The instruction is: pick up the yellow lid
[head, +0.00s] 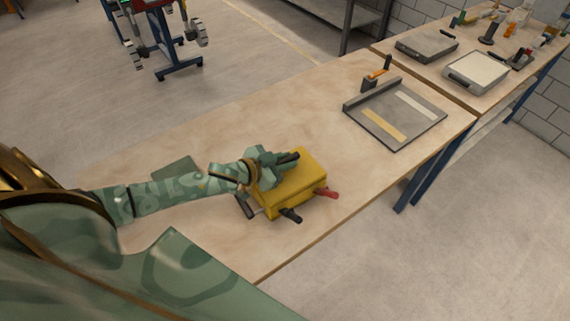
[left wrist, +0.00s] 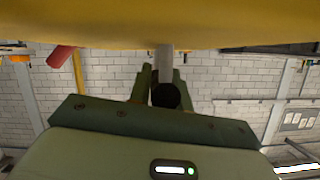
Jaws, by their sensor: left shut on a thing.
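The yellow lid (head: 306,170) is a boxy yellow piece near the front edge of the wooden bench in the head view. A red handle (head: 327,192) and black handles (head: 290,214) stick out around its lower side. My left gripper (head: 281,161) is at its far left side, shut on it by a bar-like grip. In the left wrist view the yellow surface (left wrist: 170,22) fills the top, and a pale rod (left wrist: 164,62) runs between my finger parts (left wrist: 160,92). I cannot tell whether the lid is clear of what lies under it. My right gripper is not in view.
A grey tray (head: 365,134) with two pale strips lies farther along the wooden bench (head: 220,245). A second bench at the back right holds a grey scale-like box (head: 477,72) and several tools.

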